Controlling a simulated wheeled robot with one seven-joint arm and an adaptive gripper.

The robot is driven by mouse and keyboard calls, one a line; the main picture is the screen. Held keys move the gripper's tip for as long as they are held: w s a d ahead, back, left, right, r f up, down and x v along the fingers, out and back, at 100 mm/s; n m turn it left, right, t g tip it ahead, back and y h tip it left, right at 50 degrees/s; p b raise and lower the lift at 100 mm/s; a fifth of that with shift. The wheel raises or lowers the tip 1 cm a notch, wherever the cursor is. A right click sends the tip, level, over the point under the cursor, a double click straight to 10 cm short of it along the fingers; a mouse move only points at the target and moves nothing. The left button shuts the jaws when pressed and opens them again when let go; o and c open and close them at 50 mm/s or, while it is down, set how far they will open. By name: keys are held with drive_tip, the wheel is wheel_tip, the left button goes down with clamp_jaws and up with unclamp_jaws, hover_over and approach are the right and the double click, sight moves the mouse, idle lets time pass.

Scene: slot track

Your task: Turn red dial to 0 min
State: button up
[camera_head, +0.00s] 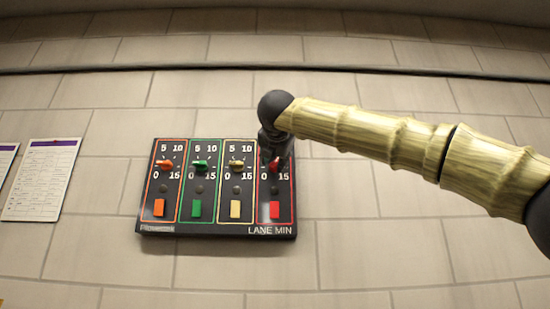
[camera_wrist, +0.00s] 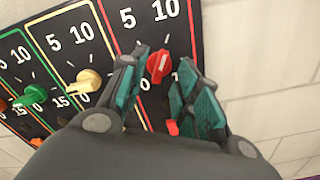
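The red dial (camera_head: 274,166) is on the rightmost, red-outlined section of the black wall panel (camera_head: 216,231). My gripper (camera_head: 277,150) is in front of that section and hides part of it in the head view. In the wrist view the red dial (camera_wrist: 159,66) shows between the fingertips of my gripper (camera_wrist: 162,66), with a finger on each side and visible gaps. The fingers look open; I cannot tell whether either touches the dial. The dial's white mark is visible, but its exact setting is unclear. The 0 shows beside the left finger; the 15 is hidden in the wrist view.
Orange (camera_head: 165,165), green (camera_head: 200,165) and yellow (camera_head: 236,164) dials sit to the left on the same panel. A red button (camera_head: 275,210) is below the red dial. Bare wall lies right of the panel. Papers (camera_head: 43,180) hang at left.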

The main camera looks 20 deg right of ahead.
sight(275, 164)
drive_tip(key=shift+p+x, duration=0.35)
drive_tip(key=shift+x, duration=0.95)
drive_tip(key=shift+s, duration=0.1)
clamp_jaws()
